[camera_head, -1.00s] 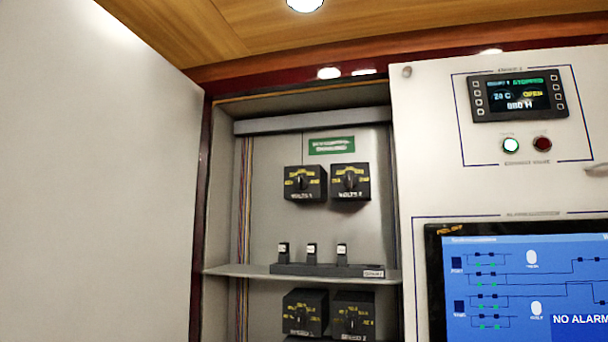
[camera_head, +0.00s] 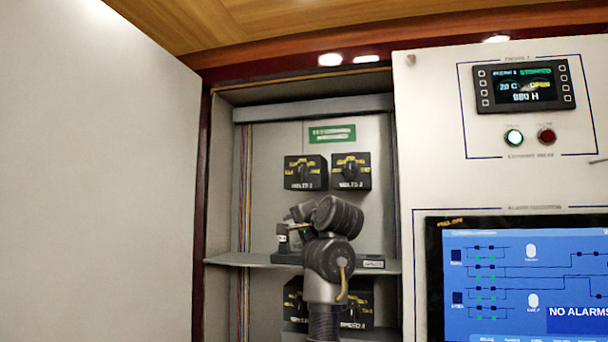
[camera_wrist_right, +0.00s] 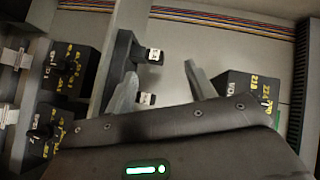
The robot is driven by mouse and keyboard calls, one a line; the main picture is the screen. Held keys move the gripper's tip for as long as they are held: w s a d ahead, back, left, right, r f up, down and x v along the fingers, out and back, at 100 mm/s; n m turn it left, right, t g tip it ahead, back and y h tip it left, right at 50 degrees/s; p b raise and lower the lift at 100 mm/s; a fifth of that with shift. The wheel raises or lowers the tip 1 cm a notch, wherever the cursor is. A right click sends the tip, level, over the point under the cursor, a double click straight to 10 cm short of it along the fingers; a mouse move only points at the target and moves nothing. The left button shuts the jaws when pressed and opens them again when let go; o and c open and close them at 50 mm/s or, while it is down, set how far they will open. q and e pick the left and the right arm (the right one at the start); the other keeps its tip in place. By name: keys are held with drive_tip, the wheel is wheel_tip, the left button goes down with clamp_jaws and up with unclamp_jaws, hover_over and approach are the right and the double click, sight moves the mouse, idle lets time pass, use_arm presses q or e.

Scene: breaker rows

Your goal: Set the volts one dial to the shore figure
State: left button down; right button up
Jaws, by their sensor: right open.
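The volts one dial is the left black box (camera_head: 304,173) of the upper pair, with a dark knob and yellow figures too small to read in the head view. In the right wrist view a black dial box (camera_wrist_right: 245,88), seemingly this one, sits sideways beyond the right finger, partly hidden by my gripper body. Its knob position is unclear. My right gripper (camera_wrist_right: 160,88) is open and empty; in the head view it (camera_head: 292,224) is in front of the breaker row, below the dials, touching neither. A green sign (camera_head: 332,134) above the dials is unreadable. My left gripper is out of view.
The volts two dial (camera_head: 351,172) is close on the right. Small labelled breakers (camera_wrist_right: 150,55) stand on the shelf (camera_head: 235,260), near my fingers. Speed dials (camera_head: 354,305) are below. The cabinet's side walls and the open white door (camera_head: 100,180) bound the left.

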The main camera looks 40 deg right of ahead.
sight(302, 173)
drive_tip(key=s+d+r+m+t, duration=0.15)
drive_tip(key=s+r, duration=0.25)
drive_tip(key=r, duration=0.4)
drive_tip(key=s+d+r+m+t, duration=0.1)
drive_tip(key=s+d+r+m, duration=0.1)
drive_tip(key=s+r, duration=0.35)
drive_tip(key=w+p, duration=0.2)
drive_tip(key=w, duration=0.1)
drive_tip(key=w+d+r+p, duration=0.1)
drive_tip(key=w+p, duration=0.1)
drive_tip(key=w, duration=0.2)
drive_tip(key=w+r+p, duration=0.1)
drive_tip(key=w+p, duration=0.1)
drive_tip(key=w, duration=0.2)
drive_tip(key=shift+w+d+p, duration=0.25)
drive_tip(key=shift+p, duration=0.15)
drive_tip(key=shift+w+f, duration=0.15)
drive_tip(key=shift+w, duration=0.1)
drive_tip(key=c, duration=1)
drive_tip(key=shift+o, duration=0.2)
drive_tip(key=shift+d+y, duration=0.1)
drive_tip(key=shift+y, duration=0.2)
drive_tip(key=shift+n, duration=0.25)
